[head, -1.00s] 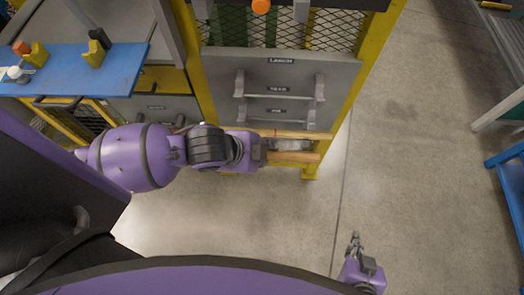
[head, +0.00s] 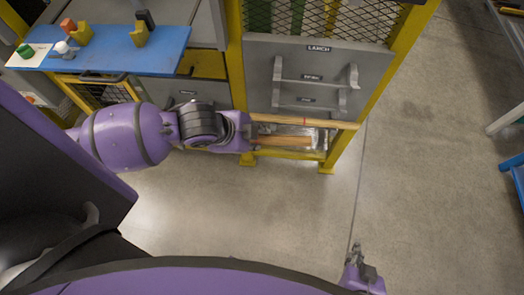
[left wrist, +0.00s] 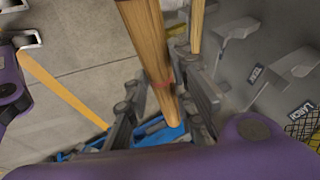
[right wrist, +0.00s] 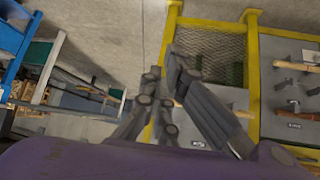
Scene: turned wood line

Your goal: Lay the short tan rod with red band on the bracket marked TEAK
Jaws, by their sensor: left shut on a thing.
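The tan rod with a red band (head: 330,124) lies level in front of the grey panel's lower edge. My left gripper (head: 284,130) is shut on this rod, which shows between its fingers in the left wrist view (left wrist: 155,50).
Another tan rod (head: 285,141) shows just below the banded one; its support is unclear. A yellow post (head: 385,85) edges the panel (head: 375,50). A blue shelf (head: 110,50) holds small objects.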

